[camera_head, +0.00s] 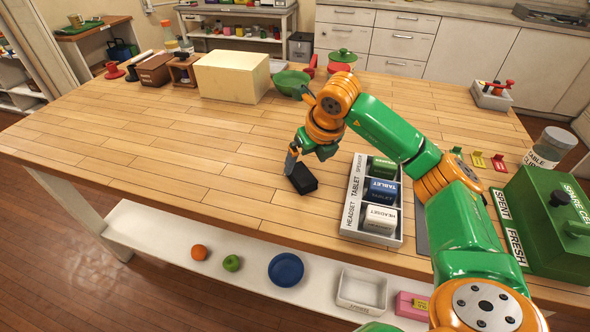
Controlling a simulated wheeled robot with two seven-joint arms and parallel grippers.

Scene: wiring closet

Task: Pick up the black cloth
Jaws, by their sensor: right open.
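A small black folded item (301,179), which looks like the black cloth, lies on the wooden table just left of the labelled tray. My right gripper (296,160) points down at its back-left edge, and one grey finger shows close to it. The gripper is open and is not closed on the cloth. I cannot tell whether the finger touches it. The far finger is partly hidden by the wrist. My left gripper is not in view.
A divided tray (349,220) with green, blue and white blocks stands right of the cloth. A green box (545,235) is at the right edge. A cream box (231,77) and green bowl (291,83) stand behind. The table's left and middle are clear.

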